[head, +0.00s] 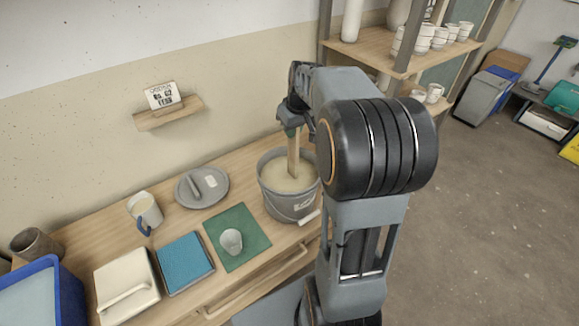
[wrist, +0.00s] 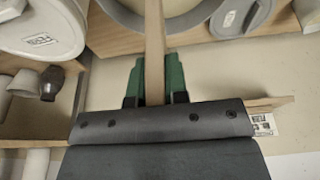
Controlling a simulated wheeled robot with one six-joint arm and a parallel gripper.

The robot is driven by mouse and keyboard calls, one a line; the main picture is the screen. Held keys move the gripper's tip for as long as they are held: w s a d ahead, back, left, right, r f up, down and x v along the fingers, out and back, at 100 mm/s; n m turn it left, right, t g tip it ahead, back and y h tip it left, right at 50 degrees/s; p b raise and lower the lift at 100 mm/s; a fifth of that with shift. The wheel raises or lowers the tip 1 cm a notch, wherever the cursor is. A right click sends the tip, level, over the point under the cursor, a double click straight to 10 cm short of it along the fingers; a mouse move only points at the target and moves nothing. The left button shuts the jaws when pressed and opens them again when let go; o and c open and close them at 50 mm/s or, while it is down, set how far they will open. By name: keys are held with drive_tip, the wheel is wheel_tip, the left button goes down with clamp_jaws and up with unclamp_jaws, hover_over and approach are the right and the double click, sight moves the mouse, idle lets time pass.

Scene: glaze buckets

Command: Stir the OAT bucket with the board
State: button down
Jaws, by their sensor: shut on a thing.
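A grey bucket (head: 275,206) stands on the wooden table, nearly full of cream-coloured glaze (head: 280,176). Its front label is too small to read. The wooden board (head: 293,158) stands nearly upright with its lower end in the glaze. My gripper (head: 291,131) is above the bucket, its green fingers shut on the board's upper part. In the wrist view my gripper (wrist: 154,72) has a finger on each side of the board (wrist: 154,35), which runs into the bucket (wrist: 120,12) at the top edge. The submerged end is hidden.
Left of the bucket are a grey plate (head: 217,184), a green mat (head: 252,252) with a small cup (head: 231,242), a blue book-like item (head: 186,262), and a mug (head: 145,209). A wall ledge (head: 168,114) holds a small sign. A shelf (head: 375,45) with pots stands behind right.

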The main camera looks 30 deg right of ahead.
wheel_tip(320, 180, up, 15)
drive_tip(key=a+p, duration=0.1)
drive_tip(key=p, duration=1.1)
drive_tip(key=shift+w+r, duration=0.2)
drive_tip(key=shift+a, duration=0.1)
idle(0.7)
drive_tip(key=shift+r+p, duration=1.95)
drive_tip(key=shift+r, duration=0.55)
